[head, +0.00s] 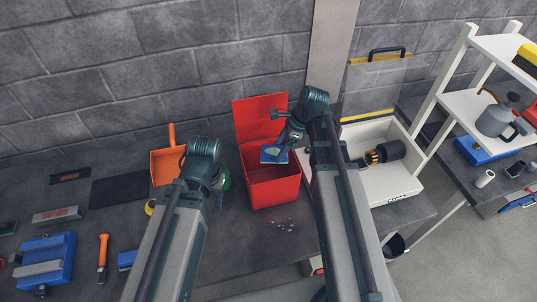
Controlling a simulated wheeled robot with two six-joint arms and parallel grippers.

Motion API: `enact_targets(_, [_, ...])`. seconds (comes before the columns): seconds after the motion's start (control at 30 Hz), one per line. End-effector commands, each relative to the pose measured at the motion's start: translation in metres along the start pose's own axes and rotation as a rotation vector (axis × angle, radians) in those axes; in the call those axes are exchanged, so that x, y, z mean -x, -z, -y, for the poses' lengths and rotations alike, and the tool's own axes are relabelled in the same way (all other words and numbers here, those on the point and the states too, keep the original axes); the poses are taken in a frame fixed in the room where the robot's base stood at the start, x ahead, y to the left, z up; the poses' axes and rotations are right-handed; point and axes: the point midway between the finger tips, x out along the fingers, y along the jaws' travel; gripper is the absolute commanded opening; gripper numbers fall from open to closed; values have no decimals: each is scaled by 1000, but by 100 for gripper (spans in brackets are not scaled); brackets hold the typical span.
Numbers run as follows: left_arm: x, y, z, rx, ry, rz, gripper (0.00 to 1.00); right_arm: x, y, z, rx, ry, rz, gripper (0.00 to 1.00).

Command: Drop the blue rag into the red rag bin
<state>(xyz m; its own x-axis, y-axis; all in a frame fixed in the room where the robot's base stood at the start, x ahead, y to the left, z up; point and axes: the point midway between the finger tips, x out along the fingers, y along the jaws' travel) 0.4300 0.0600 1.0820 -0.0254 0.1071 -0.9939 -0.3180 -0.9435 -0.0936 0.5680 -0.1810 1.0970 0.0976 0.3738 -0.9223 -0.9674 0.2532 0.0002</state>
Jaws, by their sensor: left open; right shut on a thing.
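The red rag bin (271,194) stands on the dark bench in the middle of the head view, with its red lid (258,116) raised against the wall side. My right gripper (283,144) is shut on the blue rag (270,155). The rag shows as a small blue patch with a greenish mark, over the bin's opening; its exact height above the rim is hard to tell. My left gripper (215,184) is left of the bin, pointing down, open, with its fingers mostly hidden by its own wrist.
An orange dustpan (163,164) stands behind my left wrist. Small metal bits (284,225) lie in front of the bin. A white tray (396,188) with a dark tool (390,151) is at the right. A blue vise (46,254) and an orange-handled tool (103,250) lie at the left.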

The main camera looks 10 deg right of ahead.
Motion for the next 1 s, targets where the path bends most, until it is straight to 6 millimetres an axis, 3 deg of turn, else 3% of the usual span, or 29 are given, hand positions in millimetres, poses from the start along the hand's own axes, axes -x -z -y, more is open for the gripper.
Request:
enact_targets(0.03, [20, -1, 2, 1, 0, 0, 45, 19, -8, -1, -11, 5, 0, 24])
enact_targets(0.1, [29, -2, 3, 2, -1, 0, 45, 27, -11, -1, -24, 11, 0, 24])
enact_targets(0.37, [43, -3, 4, 4, -1, 0, 45, 40, -17, -1, -50, 22, 1, 24])
enact_targets(0.67, [38, -2, 4, 4, -1, 0, 45, 36, -15, -1, -52, 22, 1, 24])
enact_targets(1.0, [6, 0, 1, 1, 0, 0, 45, 6, -3, 0, -52, 22, 1, 24])
